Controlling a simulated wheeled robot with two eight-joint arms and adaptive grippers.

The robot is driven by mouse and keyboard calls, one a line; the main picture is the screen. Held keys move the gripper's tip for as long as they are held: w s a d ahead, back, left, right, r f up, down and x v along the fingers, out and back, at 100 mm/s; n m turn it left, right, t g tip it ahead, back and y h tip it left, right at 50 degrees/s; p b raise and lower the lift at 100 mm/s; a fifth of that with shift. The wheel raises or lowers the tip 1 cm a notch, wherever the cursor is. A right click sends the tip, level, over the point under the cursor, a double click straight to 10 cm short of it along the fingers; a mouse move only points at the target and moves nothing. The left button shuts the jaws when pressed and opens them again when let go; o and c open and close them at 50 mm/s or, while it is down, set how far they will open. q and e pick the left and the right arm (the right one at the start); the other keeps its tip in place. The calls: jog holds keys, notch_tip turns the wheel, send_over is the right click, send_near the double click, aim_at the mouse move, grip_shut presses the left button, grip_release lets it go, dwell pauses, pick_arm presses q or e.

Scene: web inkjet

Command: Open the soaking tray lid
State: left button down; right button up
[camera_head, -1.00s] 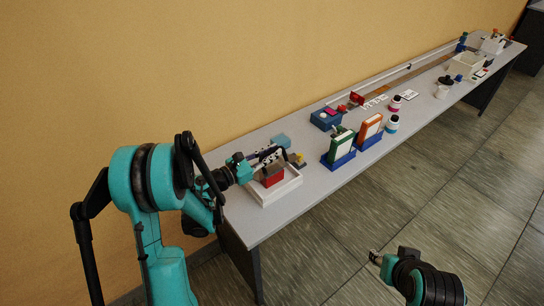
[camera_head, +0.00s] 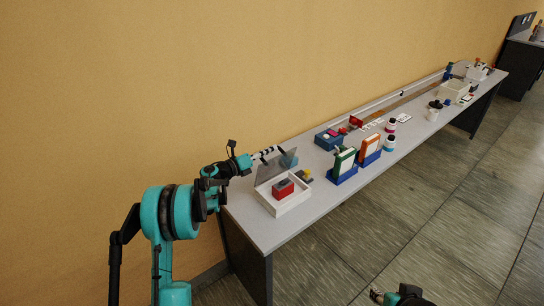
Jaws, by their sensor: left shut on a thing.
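The soaking tray (camera_head: 290,207) is a white open-topped box at the near end of the long table. Its lid (camera_head: 276,168) is a thin grey panel that stands raised and tilted up along the tray's back side. A red block (camera_head: 284,188) sits inside the tray. My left gripper (camera_head: 275,153) is at the top edge of the lid and shut on it; the exact contact is small and partly hidden. My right gripper (camera_head: 376,296) is at the bottom edge of the view, away from the table, and mostly cut off.
A small yellow-and-dark item (camera_head: 304,176) stands right beside the tray. A blue box (camera_head: 328,140), a green pack (camera_head: 344,160) and an orange pack (camera_head: 370,149) in blue stands, and bottles (camera_head: 389,143) line the table further on. The yellow wall (camera_head: 130,90) runs close behind.

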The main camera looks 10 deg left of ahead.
pick_arm(q)
jog(key=shift+w+a+f, duration=0.4)
jog(key=shift+w+a, duration=0.05)
jog(key=shift+a, duration=0.3)
jog(key=c, duration=1.6)
grip_release()
jog(key=shift+a+f, duration=0.1)
